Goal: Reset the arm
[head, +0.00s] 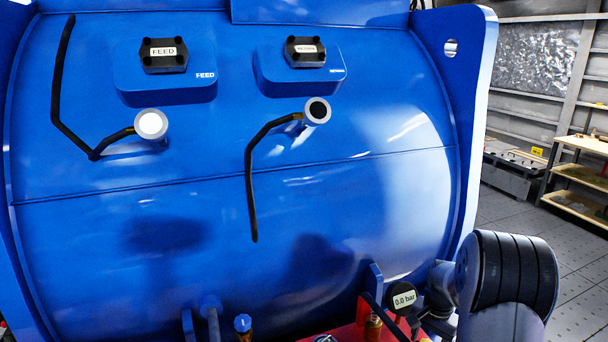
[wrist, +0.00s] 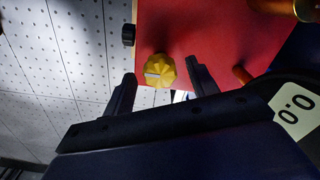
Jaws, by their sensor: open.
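My gripper (wrist: 162,84) is open in the wrist view, with its two dark fingers spread apart. A yellow faceted knob (wrist: 160,71) with a pale mark shows just beyond and between the fingertips. I cannot tell how far it is from them, and nothing is seen held. My arm (head: 505,275) is at the lower right of the head view, low in front of the blue tank (head: 330,200). The gripper's fingers cannot be made out there.
A gauge (head: 404,298) reading 0.0 bar stands beside my arm; its label (wrist: 297,108) is close in the wrist view. A red plate (wrist: 215,35) lies beyond the fingers. FEED block (head: 163,54) and another labelled block (head: 305,52) sit above. Shelves (head: 580,175) stand right; floor there is clear.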

